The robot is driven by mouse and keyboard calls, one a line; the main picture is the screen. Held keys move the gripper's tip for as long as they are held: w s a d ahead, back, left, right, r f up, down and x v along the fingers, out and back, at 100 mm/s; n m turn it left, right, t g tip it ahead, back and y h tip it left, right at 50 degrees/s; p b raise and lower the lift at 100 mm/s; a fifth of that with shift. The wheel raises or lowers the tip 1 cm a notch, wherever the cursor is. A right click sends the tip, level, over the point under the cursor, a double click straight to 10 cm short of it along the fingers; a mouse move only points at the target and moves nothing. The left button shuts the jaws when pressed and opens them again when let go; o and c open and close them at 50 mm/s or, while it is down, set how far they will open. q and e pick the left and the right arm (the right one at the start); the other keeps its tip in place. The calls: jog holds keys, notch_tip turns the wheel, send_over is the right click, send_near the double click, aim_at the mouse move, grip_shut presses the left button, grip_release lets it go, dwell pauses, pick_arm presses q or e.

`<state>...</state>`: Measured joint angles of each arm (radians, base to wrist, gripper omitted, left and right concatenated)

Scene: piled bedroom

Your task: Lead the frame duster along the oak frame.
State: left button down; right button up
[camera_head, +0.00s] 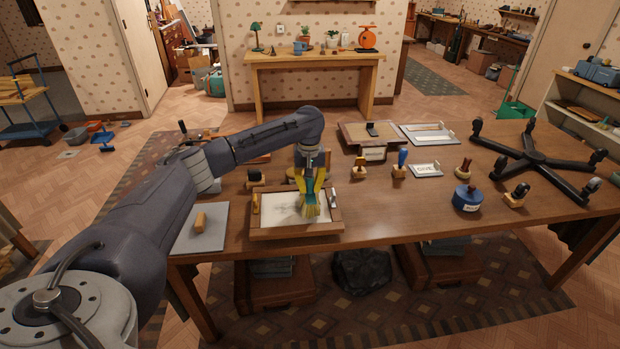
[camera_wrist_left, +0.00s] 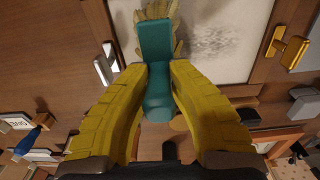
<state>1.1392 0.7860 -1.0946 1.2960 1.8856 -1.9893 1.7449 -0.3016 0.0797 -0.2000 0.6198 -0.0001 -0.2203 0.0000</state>
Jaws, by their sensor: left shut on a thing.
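The oak frame (camera_head: 297,232) lies flat on the table around a pale panel with a grey, dusty-looking smudge, which also shows in the left wrist view (camera_wrist_left: 208,36). My left gripper (camera_head: 312,188) has yellow fingers and is shut on the frame duster. The duster has a teal handle (camera_wrist_left: 156,62) and straw-coloured bristles (camera_head: 310,208). The bristles are at the right part of the frame, pointing down; whether they touch it I cannot tell. A gold clip (camera_wrist_left: 288,48) and a silver clip (camera_wrist_left: 107,63) sit at opposite sides of the frame. My right gripper is not in view.
A grey mat (camera_head: 202,236) with a wooden-handled block lies left of the frame. Several stamps, a blue round tin (camera_head: 467,199) and a label plate (camera_head: 426,170) stand to the right. A black star-shaped wheeled base (camera_head: 540,160) covers the table's right end.

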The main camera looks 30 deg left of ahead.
pick_arm(q)
jog(key=s+a, duration=0.5)
jog(key=a, duration=0.2)
jog(key=s+a, duration=0.3)
jog(key=a, duration=0.1)
jog(key=shift+s+r, duration=0.15)
jog(key=shift+s, duration=0.15)
jog(key=c, duration=1.8)
grip_release()
grip_shut()
